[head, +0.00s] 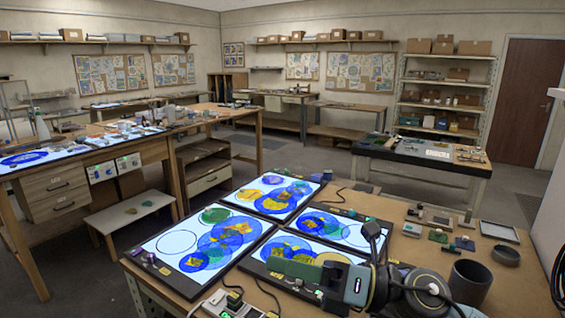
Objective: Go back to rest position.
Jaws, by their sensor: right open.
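My right gripper (292,278) reaches in from the lower right over the near light panel (254,268) on the front table. It is open, and I see nothing held between its fingers. Its arm hides part of the panels and table behind it. Several lit panels with blue, yellow and green round glass pieces lie on the table, among them the left panel (172,241), the far panel (243,199) and the right panel (352,231). My left gripper is not in view.
The wooden table (440,262) carries a dark cup (470,282), a low round dish (506,255), a framed tray (499,232) and small blocks. A power box with cables (228,305) sits at the front edge. A low stool (130,213) and benches stand beyond, with open floor between.

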